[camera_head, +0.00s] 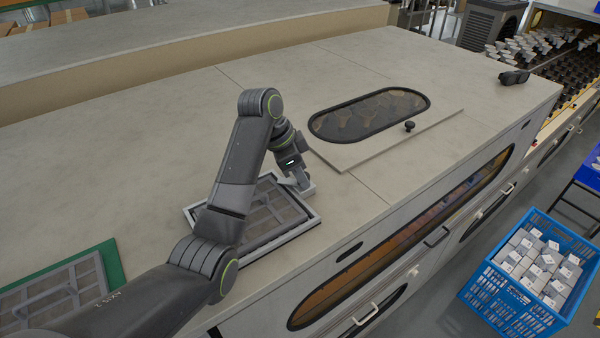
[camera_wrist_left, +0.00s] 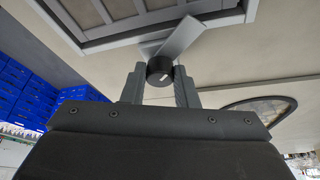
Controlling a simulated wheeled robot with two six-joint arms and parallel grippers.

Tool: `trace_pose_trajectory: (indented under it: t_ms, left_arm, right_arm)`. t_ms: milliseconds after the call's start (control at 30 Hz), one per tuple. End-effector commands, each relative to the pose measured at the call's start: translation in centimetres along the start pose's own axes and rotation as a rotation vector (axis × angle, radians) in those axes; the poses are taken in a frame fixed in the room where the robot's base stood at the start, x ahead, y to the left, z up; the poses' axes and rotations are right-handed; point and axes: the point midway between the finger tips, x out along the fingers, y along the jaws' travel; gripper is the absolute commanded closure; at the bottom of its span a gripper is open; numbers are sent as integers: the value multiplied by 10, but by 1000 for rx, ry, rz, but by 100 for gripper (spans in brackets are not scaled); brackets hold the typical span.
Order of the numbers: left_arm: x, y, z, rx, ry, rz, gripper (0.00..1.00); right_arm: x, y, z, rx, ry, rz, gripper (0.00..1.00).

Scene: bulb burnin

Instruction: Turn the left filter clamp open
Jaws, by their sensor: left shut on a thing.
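The grey filter (camera_head: 262,212) lies in a dark-rimmed frame on the bench top in the head view. The frame's edge (camera_wrist_left: 150,20) shows at the top of the left wrist view. The filter clamp is a light grey bar (camera_wrist_left: 183,38) with a round black knob (camera_wrist_left: 159,70) marked by a white line. The bar lies slantwise, with its upper end by the frame's edge. My left gripper (camera_head: 301,186) is at the frame's right corner. In the left wrist view its fingers (camera_wrist_left: 160,86) stand on both sides of the knob, shut on it. My right gripper is not in view.
A second grey filter (camera_head: 60,292) lies on a green mat (camera_head: 112,262) at the lower left. An oval window (camera_head: 370,113) in a panel with a small black knob (camera_head: 409,126) lies behind. A blue crate (camera_head: 492,290) of white boxes stands below the bench. Bench top between is clear.

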Motion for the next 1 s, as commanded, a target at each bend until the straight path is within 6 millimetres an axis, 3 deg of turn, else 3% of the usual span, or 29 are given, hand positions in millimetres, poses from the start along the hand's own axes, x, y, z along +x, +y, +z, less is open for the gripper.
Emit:
trace_pose_trajectory:
  t_ms: [600, 1000]
  left_arm:
    - [2, -5, -1, 512, -1, 214, 96]
    - [2, -6, -2, 690, -1, 288, 96]
  right_arm:
    - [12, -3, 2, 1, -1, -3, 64]
    - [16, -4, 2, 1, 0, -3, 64]
